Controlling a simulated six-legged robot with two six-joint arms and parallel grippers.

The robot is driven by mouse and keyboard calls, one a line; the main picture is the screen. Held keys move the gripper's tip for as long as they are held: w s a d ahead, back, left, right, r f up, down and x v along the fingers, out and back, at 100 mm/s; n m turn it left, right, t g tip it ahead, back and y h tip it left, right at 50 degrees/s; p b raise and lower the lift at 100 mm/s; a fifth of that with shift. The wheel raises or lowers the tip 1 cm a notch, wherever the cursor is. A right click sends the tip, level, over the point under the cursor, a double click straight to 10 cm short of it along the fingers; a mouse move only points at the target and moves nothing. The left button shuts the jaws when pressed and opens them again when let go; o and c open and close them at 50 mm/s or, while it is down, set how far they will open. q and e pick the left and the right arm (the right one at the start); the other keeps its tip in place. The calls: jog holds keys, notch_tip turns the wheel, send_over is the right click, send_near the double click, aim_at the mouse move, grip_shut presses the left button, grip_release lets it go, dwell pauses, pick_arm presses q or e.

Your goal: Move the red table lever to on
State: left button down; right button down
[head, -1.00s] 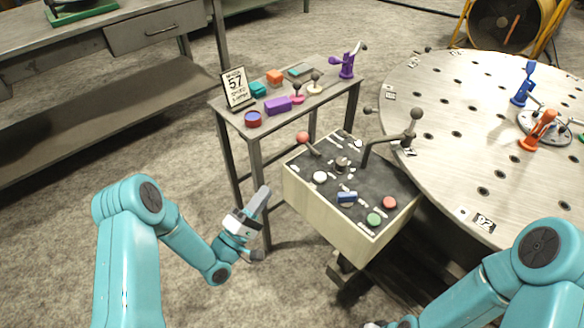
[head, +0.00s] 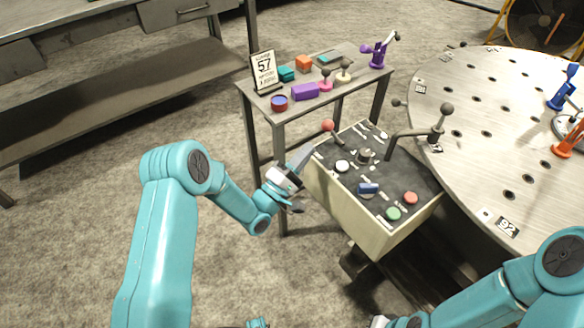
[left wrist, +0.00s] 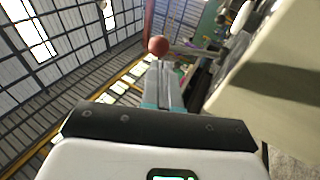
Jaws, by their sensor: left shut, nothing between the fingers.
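The red table lever (head: 327,125), a red ball on a short dark rod, stands at the back left corner of the control box (head: 345,205). Its rod leans to the left in the head view. My left gripper (head: 307,152) is shut and empty. Its fingertips point up toward the lever and are just left of and below the ball, apart from it in the head view. In the left wrist view the red ball (left wrist: 158,46) shows just beyond the tips of the shut fingers (left wrist: 165,80). My right arm shows at lower right, but its gripper fingers are out of view.
A small table (head: 262,104) with several objects stands behind. A round table (head: 480,165) stands right.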

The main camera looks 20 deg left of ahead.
aim_at(324, 129)
pick_arm(q)
jog(key=shift+x, duration=2.3)
jog(key=shift+r, duration=0.1)
jog(key=shift+w+d+r+g+y+p, duration=0.15)
jog(key=shift+r+g+p, duration=0.1)
jog(key=shift+r+p, duration=0.15)
jog(key=shift+w+d+r+g+y+p, duration=0.1)
jog(key=shift+w+r+g+y+p, duration=0.15)
jog(key=shift+p, duration=0.2)
jog(key=w+d+r+m+g+y+p, duration=0.1)
jog(key=w+d+r+g+y+p, duration=0.2)
jog(key=w+d+g+p, duration=0.3)
jog(key=w+g+y+p, duration=0.1)
jog(key=w+g+p, duration=0.1)
jog(key=p, duration=0.1)
jog(key=shift+w+d+r+m+g+p, duration=0.2)
jog(key=shift+w+r+m+g+p, duration=0.1)
jog(key=shift+w+m, duration=0.1)
jog(key=shift+s+r, duration=0.1)
